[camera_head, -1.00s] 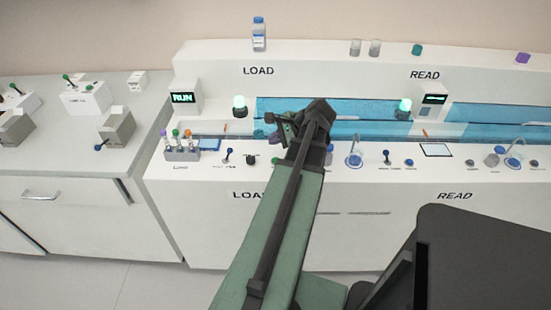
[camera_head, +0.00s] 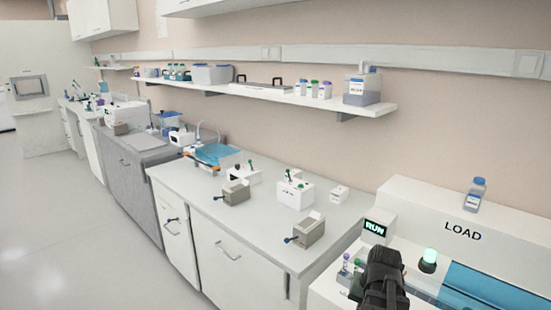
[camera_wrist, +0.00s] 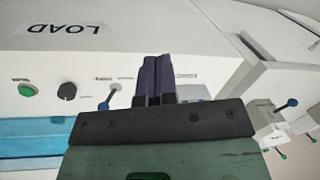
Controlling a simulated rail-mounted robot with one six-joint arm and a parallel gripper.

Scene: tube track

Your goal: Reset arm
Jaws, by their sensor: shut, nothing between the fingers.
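My gripper (camera_wrist: 153,62) shows in the wrist view with its two dark purple fingers together and nothing between them. It is in front of the white LOAD station (camera_wrist: 175,40), whose lettering appears upside down there. In the head view the dark end of my arm is at the bottom right, over the LOAD station (camera_head: 425,206); the fingers cannot be made out there.
A green button (camera_wrist: 27,89), a black knob (camera_wrist: 67,91) and a blue-tipped lever (camera_wrist: 103,106) are left of the fingers. A green lamp (camera_head: 428,260) and a bottle (camera_head: 475,195) stand on the station. Small devices sit on the grey bench (camera_head: 265,232).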

